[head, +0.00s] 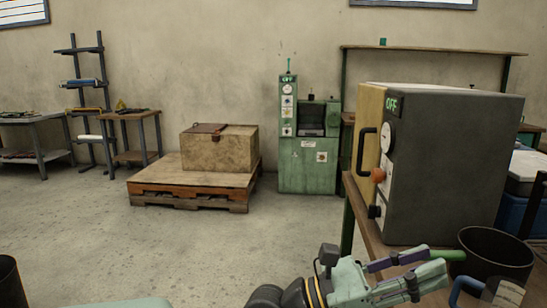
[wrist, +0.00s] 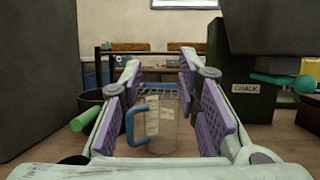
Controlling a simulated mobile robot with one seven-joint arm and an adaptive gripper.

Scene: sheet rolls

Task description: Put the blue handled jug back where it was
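The jug (wrist: 162,125) is clear with a blue handle (wrist: 136,122) on its left, and stands upright in the wrist view. In the head view its blue handle (head: 464,288) and pale printed side (head: 507,294) show at the bottom right, cut off by the picture edge. My gripper (head: 424,270) is open, its purple-padded fingers wide apart. In the wrist view the jug appears in the gap between the fingers (wrist: 160,70), with no visible contact. How far ahead of the fingertips it stands is hard to tell.
A black pot (head: 497,255) with a green handle (wrist: 84,121) stands close by, left of the jug in the wrist view. A grey oven-like machine (head: 455,165) stands on the bench behind. A dark green chalk box (wrist: 240,105) is on the right in the wrist view.

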